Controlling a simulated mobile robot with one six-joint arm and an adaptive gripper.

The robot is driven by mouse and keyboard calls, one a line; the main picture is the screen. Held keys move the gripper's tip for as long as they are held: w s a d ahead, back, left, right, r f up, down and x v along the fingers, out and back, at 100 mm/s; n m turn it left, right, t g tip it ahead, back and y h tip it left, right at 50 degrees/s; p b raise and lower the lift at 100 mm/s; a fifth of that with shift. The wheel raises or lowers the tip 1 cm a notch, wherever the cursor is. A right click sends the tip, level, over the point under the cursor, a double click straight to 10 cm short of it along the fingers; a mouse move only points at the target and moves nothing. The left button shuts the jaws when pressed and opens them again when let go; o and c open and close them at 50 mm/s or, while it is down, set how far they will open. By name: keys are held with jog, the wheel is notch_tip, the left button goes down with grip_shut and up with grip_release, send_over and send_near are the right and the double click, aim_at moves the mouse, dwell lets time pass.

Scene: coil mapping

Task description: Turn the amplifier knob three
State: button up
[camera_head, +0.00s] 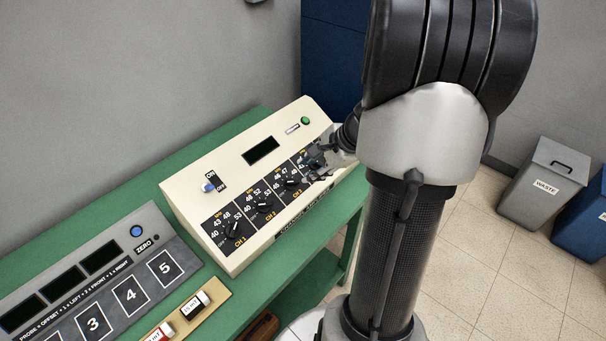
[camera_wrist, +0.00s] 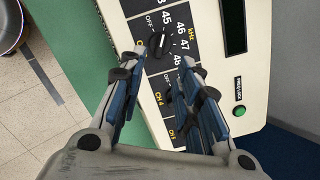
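The cream amplifier (camera_head: 215,180) stands on a green bench, with a row of black dial knobs on its sloped face. The knob marked CH 3 (camera_head: 290,181) shows just left of my gripper (camera_head: 318,168) in the head view; the gripper covers much of the rightmost dial. In the wrist view my gripper (camera_wrist: 164,60) is open, its two fingers apart over the panel. A black knob (camera_wrist: 158,43) with a white pointer mark shows just beyond the fingertips, between them, with 45 to 48 around it. I cannot tell whether the fingers touch it. The right finger hides part of another dial.
A grey probe unit (camera_head: 110,265) with numbered squares lies left of the amplifier. A tan block (camera_head: 185,315) with small labelled pieces is in front. The amplifier's blue switch (camera_head: 208,187) and green button (camera_head: 305,121) are clear. A grey waste bin (camera_head: 545,185) stands far right.

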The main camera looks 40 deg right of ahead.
jog(key=shift+v, duration=1.65)
